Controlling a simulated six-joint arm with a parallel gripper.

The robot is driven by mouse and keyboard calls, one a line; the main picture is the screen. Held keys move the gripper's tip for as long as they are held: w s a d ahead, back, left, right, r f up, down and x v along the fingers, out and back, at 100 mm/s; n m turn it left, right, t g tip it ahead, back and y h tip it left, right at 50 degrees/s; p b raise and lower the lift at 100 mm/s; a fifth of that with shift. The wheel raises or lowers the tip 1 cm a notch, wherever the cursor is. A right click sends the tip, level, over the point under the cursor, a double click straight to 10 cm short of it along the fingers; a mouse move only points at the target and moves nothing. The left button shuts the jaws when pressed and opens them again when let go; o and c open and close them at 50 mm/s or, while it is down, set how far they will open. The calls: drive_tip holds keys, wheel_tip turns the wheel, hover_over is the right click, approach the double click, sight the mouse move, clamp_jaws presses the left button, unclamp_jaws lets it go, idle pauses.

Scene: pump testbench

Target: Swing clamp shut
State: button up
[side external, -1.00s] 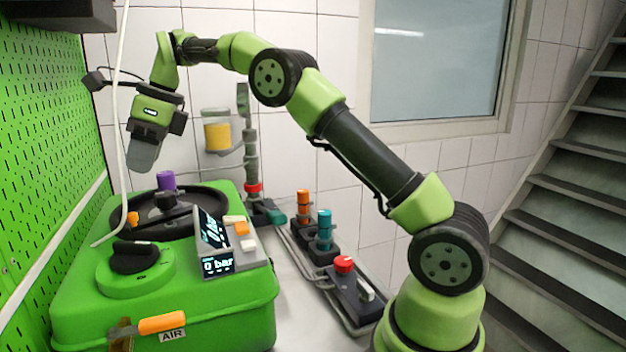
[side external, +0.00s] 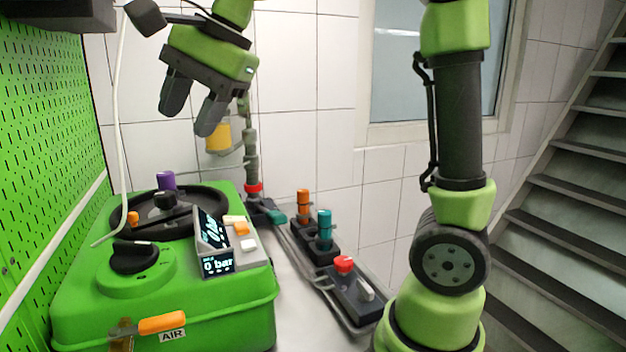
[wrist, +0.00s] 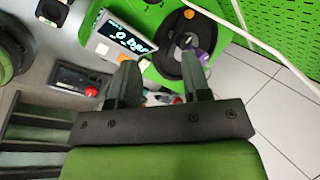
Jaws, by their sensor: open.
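My gripper (side external: 191,114) is open and empty, high above the green pump bench (side external: 70,300), with its fingers pointing down. In the wrist view its two fingers (wrist: 160,65) are spread apart, with the bench beyond. No part is plainly marked as the clamp. An orange lever (side external: 162,323) lies roughly level on the bench front, above the AIR label. A grey pipe column (side external: 251,150) behind the bench has a red collar (side external: 254,188) and a teal handle-like part (side external: 276,217) at its base. I cannot tell which of these is the clamp. My gripper touches none of them.
On the bench are a black handwheel (side external: 205,196) with a purple knob (side external: 166,180), a black selector knob (side external: 135,256) and a display (side external: 217,265) reading 0 bar. Orange (side external: 303,203) and teal (side external: 325,228) posts and a red button (side external: 344,264) stand right. A white cable (side external: 117,120) hangs left.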

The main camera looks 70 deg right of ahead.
drive_tip(key=s+f+n+t, duration=0.1)
drive_tip(key=s+f+n, duration=0.2)
drive_tip(key=s+n, duration=0.3)
drive_tip(key=s+a+f+n+t, duration=0.1)
drive_tip(key=s+f+n, duration=0.2)
drive_tip(key=s+n, duration=0.3)
drive_tip(key=s, duration=0.4)
drive_tip(key=shift+s+f, duration=0.3)
drive_tip(key=shift+f, duration=0.05)
drive_tip(key=w+r+m+g, duration=0.1)
drive_tip(key=w+r+m, duration=0.35)
drive_tip(key=w, duration=0.25)
drive_tip(key=m+g+y, duration=0.1)
drive_tip(key=m+g, duration=0.2)
drive_tip(key=m, duration=1.4)
hover_over(132, 213)
drive_tip(key=s+d, duration=0.3)
wheel_tip(132, 213, down, 5)
drive_tip(key=x, duration=1)
drive_tip(key=shift+a+f, duration=0.1)
